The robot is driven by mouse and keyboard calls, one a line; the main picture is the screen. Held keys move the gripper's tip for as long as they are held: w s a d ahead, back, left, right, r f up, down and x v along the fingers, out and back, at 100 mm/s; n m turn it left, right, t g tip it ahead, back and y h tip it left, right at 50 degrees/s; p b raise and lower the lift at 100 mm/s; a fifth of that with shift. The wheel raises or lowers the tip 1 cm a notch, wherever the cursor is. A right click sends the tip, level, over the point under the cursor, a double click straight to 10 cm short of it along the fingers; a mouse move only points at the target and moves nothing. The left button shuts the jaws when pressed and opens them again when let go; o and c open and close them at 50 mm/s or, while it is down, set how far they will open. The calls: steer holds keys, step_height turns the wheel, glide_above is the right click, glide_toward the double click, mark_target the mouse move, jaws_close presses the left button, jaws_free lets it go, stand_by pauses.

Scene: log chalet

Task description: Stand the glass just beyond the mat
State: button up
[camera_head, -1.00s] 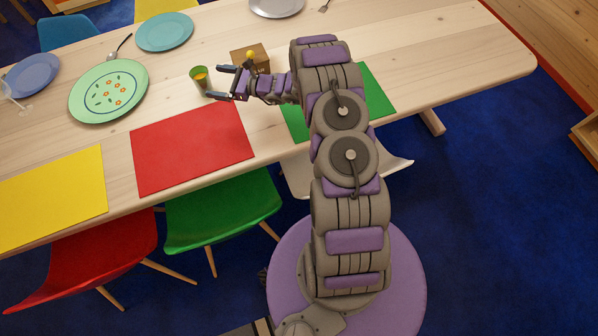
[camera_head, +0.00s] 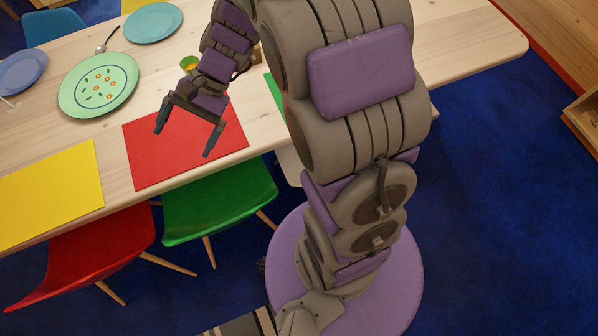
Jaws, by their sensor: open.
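A small green glass (camera_head: 188,63) with something orange-yellow in it stands on the table, beyond the far edge of the red mat (camera_head: 150,160). My arm hides part of it. My gripper (camera_head: 185,140) is open and empty, its fingers pointing toward the front over the red mat. It is apart from the green glass, on the near side of it. A yellow mat (camera_head: 50,190) lies to the left. A green mat (camera_head: 273,95) is mostly hidden behind my arm. A clear stemmed glass (camera_head: 10,103) is partly in view at the left edge.
A green patterned plate (camera_head: 98,85) with a fork (camera_head: 108,40) beyond it is left of the green glass. A teal plate (camera_head: 152,23) and a blue plate (camera_head: 20,70) are further off. A brown box (camera_head: 255,58) is mostly hidden by my arm. Chairs line the front edge.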

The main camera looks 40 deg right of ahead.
steer(key=s+d+r+n+h, duration=0.1)
steer(key=s+d+n+h, duration=0.3)
steer(key=s, duration=0.7)
steer(key=s+d+r+n+h, duration=0.2)
steer(key=s+d+n+h, duration=0.2)
steer(key=s+d, duration=0.4)
steer(key=s+h, duration=0.1)
steer(key=s, duration=0.2)
steer(key=shift+s+d+h, duration=0.15)
steer(key=shift+s+h, duration=0.05)
steer(key=shift+h, duration=0.1)
